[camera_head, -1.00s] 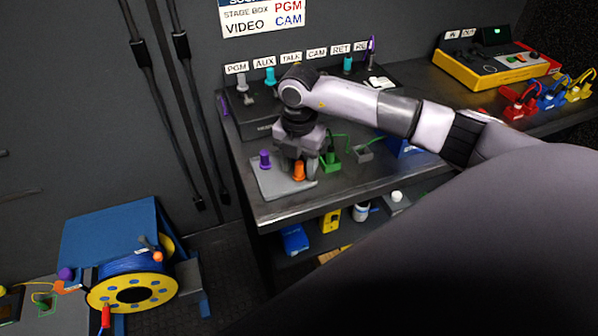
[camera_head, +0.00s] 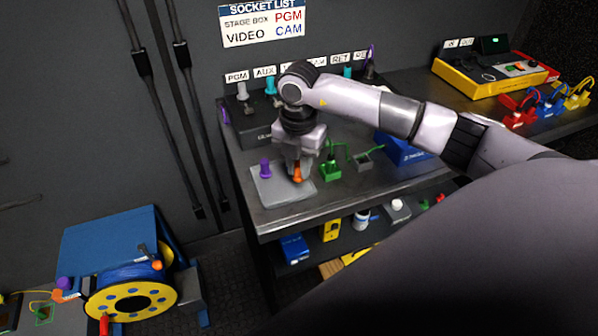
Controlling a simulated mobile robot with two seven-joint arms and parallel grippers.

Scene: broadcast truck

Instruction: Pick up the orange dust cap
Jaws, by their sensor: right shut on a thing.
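I cannot tell whether the cap's base is clear of the tray. A purple cap (camera_head: 265,168) stands upright on the tray, to the left of the gripper and apart from it. My left gripper is not in view.
Behind the tray is a dark socket box (camera_head: 258,125) with labelled sockets. A green connector (camera_head: 330,170) stands close to the right of my gripper. A blue box (camera_head: 402,146) is farther right. A yellow-rimmed cable reel (camera_head: 131,300) is at the lower left.

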